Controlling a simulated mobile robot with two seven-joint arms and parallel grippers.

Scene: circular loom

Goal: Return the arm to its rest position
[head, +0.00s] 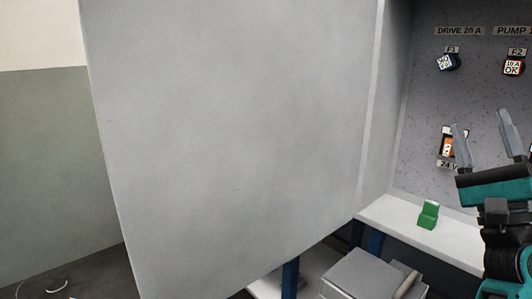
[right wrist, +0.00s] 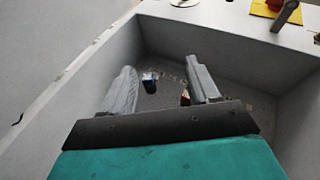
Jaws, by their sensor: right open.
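My right gripper (head: 485,140) is at the right edge of the head view, in front of the open grey cabinet (head: 420,100). Its two grey fingers are spread apart with nothing between them. The right wrist view also shows the open fingers (right wrist: 160,78) pointing into the cabinet, apart from its back panel. Part of my right arm is cut off by the frame edge. My left gripper is in neither view.
A large grey door (head: 235,130) fills the head view's middle. A green block (head: 428,215) stands on the white ledge. A grey box (head: 365,275) is below.

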